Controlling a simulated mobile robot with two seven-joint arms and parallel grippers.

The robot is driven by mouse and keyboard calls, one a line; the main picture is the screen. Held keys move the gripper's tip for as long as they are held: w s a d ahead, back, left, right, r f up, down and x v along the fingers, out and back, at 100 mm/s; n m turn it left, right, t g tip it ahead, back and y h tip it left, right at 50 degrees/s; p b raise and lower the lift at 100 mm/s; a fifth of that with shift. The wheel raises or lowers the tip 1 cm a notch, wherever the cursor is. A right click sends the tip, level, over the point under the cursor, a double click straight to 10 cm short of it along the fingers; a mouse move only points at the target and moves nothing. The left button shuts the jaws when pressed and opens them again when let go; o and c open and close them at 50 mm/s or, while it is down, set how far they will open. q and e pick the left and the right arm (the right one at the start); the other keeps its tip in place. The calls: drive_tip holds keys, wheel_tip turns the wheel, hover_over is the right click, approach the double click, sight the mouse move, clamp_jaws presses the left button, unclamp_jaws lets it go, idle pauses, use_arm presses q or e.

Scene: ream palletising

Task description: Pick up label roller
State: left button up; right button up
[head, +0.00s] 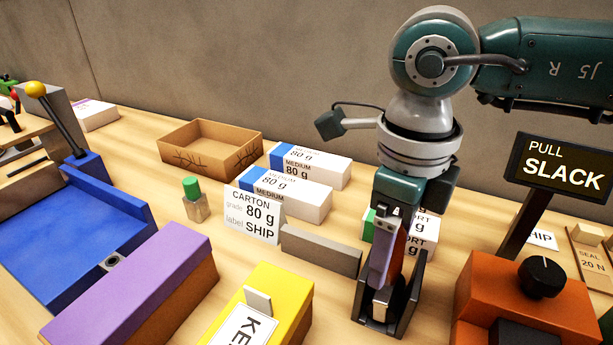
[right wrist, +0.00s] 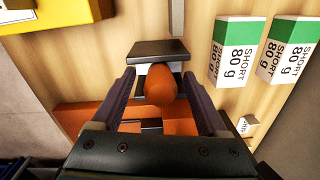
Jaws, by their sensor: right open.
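The label roller has a rounded orange-brown handle (right wrist: 161,86) and a pale part below it, and stands upright in a dark holder (head: 403,312). In the head view its pale lower part (head: 381,304) shows between the holder's sides. My right gripper (head: 392,268) points down over it. In the right wrist view its two fingers (right wrist: 160,82) are open, one on each side of the handle, with gaps visible. In the head view the near finger partly hides the handle. My left gripper is not in view.
A grey bar (head: 320,251) and a yellow box (head: 270,298) lie left of the holder. An orange unit with a black knob (head: 541,277) and a SLACK sign (head: 562,169) stand close on the right. White-and-green SHORT packs (right wrist: 237,55) stand behind the gripper. An open carton (head: 209,147) is farther back.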

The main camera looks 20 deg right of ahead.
drive_tip(key=shift+f, duration=0.15)
drive_tip(key=shift+c, duration=0.3)
clamp_jaws()
idle(0.4)
